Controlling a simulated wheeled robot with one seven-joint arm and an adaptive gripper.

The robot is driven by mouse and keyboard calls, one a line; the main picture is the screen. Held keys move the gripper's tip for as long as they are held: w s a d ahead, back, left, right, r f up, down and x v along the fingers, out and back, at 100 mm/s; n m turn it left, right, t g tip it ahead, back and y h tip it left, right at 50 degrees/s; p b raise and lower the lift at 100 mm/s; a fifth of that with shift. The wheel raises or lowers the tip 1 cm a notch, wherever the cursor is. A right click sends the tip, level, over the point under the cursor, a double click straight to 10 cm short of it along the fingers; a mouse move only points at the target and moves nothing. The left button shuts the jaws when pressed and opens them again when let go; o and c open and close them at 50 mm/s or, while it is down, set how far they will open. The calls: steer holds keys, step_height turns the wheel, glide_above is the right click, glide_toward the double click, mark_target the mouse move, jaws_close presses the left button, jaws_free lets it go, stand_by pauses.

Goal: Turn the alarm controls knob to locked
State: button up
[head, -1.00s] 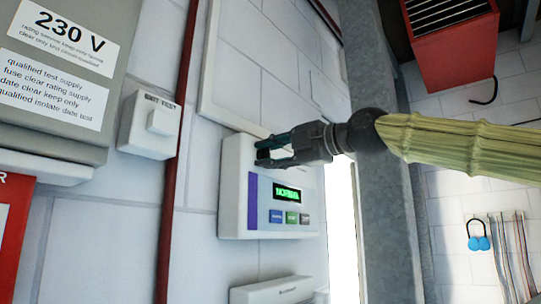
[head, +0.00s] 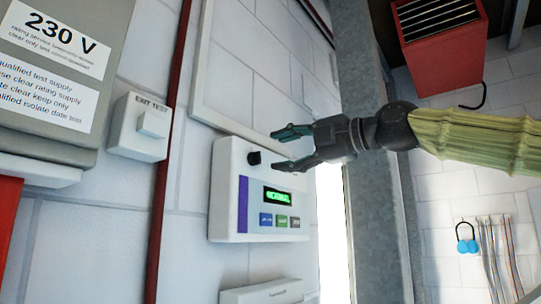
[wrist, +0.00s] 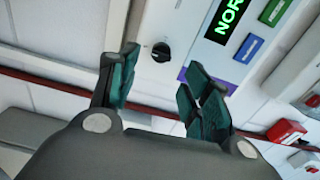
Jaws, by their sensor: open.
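The alarm controls panel (head: 225,195) is a white wall box with a purple stripe, a green lit display (head: 277,196) and coloured buttons. Its black knob (head: 254,158) sits near the top of the box; the knob also shows in the wrist view (wrist: 161,52), with a pale mark on its face. My gripper (head: 283,149) is open and empty, just right of the knob in the head view and apart from it. In the wrist view the knob lies beyond and between my spread fingers (wrist: 158,88). The display there reads "NOR", cut off by the frame edge.
A white exit test box (head: 142,127) and a grey 230 V cabinet (head: 85,100) are on the wall at left. A dark red pipe (head: 170,130) runs between them and the panel. A grey steel post (head: 375,220) stands right of the panel.

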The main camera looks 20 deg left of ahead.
steer(key=shift+v, duration=2.75)
